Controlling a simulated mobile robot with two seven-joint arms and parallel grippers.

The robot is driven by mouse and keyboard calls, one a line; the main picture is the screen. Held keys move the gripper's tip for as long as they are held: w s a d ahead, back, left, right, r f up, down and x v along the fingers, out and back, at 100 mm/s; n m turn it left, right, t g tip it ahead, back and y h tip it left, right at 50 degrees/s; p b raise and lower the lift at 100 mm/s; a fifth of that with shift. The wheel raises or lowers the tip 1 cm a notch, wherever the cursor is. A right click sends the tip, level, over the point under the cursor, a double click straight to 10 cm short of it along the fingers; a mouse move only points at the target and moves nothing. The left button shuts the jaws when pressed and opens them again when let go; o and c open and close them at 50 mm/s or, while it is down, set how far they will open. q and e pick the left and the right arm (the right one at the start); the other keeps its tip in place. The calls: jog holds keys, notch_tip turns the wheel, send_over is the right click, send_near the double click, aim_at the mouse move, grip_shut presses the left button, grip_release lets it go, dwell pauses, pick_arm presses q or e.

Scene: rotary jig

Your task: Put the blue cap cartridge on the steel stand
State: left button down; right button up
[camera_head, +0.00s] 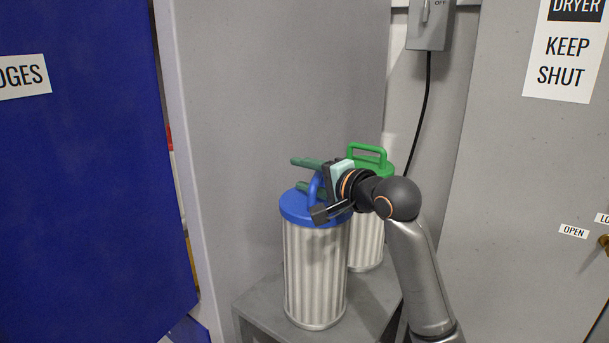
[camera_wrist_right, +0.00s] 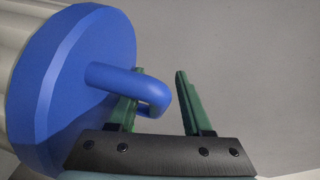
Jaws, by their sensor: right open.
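The blue cap cartridge (camera_head: 316,275) stands upright, with a pleated pale body, a blue cap and a blue loop handle (camera_head: 315,188). My right gripper (camera_head: 298,173) is at the handle with its green fingers apart. In the right wrist view, the cap (camera_wrist_right: 85,75) fills the left side and the end of the handle (camera_wrist_right: 152,88) reaches between the fingers. The left finger is partly hidden by the handle; the right finger is clear of it. I cannot tell whether either finger touches the handle. My left gripper is out of view.
A green cap cartridge (camera_head: 365,245) stands close behind, partly hidden by my right arm. Both cartridges are on a grey metal surface (camera_head: 262,305); I cannot tell whether it is the steel stand. A grey panel rises behind, and a blue panel (camera_head: 90,180) is at left.

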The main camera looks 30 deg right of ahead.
jog(key=shift+r, duration=0.1)
jog(key=shift+s, duration=0.25)
jog(key=s+d+r, duration=0.1)
jog(key=s, duration=1)
jog(key=shift+s+d+r, duration=0.15)
jog(key=shift+r, duration=0.25)
